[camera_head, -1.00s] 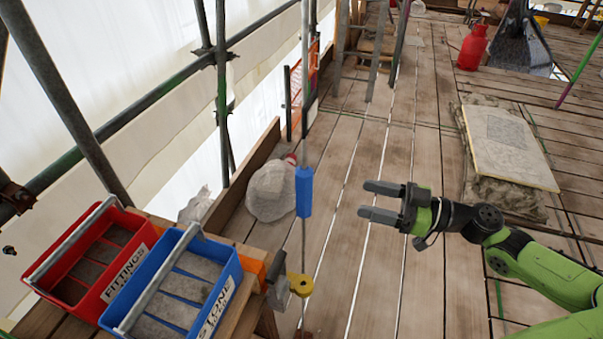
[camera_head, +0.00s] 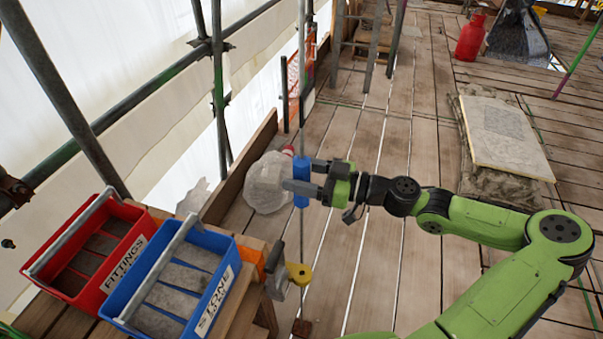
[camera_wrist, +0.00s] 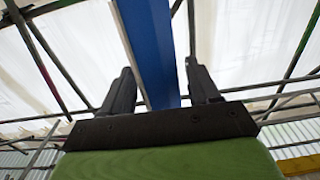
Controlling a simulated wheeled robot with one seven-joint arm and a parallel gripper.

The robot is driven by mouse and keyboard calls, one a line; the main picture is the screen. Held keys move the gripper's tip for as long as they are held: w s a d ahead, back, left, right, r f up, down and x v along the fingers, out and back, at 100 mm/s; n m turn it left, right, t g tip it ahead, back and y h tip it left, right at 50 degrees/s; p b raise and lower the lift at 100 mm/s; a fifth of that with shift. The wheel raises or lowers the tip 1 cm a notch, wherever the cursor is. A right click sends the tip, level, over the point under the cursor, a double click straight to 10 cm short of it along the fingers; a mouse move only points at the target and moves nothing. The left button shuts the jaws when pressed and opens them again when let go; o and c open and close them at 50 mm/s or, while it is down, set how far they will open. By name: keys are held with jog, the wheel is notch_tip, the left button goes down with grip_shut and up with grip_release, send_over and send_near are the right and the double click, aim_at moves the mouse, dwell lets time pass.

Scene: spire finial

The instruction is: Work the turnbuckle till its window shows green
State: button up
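The turnbuckle's blue body (camera_head: 302,170) sits on a thin vertical rod left of centre in the head view. My gripper (camera_head: 301,176) has come to it from the right, with one finger on its far side and one on its near side. In the wrist view the blue body (camera_wrist: 155,50) runs up between the two fingers (camera_wrist: 160,80). A gap shows at each finger, so the gripper looks open around the body, not shut on it. I cannot make out the window or its colour in either view.
A red fittings crate (camera_head: 86,270) and a blue stone crate (camera_head: 140,328) stand at the lower left. A yellow piece (camera_head: 300,273) is low by the rod. A wrapped sack (camera_head: 266,188) lies behind the turnbuckle.

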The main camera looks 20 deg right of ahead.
jog(key=c, duration=0.8)
jog(key=shift+c, duration=0.2)
jog(key=shift+n+g+y, duration=0.3)
jog(key=shift+n+g, duration=0.1)
jog(key=shift+g, duration=0.2)
jog(key=shift+n+g+y, duration=0.5)
jog(key=shift+n+g, duration=0.1)
jog(key=shift+g, duration=0.2)
jog(key=n+g+y, duration=0.1)
jog(key=n+g, duration=0.1)
jog(key=g, duration=0.1)
jog(key=shift+w+n+g, duration=0.1)
jog(key=shift+n+g, duration=0.2)
jog(key=shift+g, duration=0.1)
jog(key=n+g+p, duration=0.2)
jog(key=g, duration=0.1)
jog(key=n+g+p, duration=0.2)
jog(key=g, duration=0.2)
jog(key=shift+r+n+p, duration=0.2)
jog(key=shift+n+p, duration=0.1)
jog(key=n+g+p, duration=0.1)
jog(key=n+g, duration=0.1)
jog(key=g, duration=0.1)
jog(key=shift+f+g+h, duration=0.15)
jog(key=shift+g+h, duration=0.25)
jog(key=shift+n+g+h+b, duration=0.35)
jog(key=shift+n+g+h, duration=0.45)
jog(key=shift+n+g, duration=0.5)
jog(key=shift+g, duration=0.4)
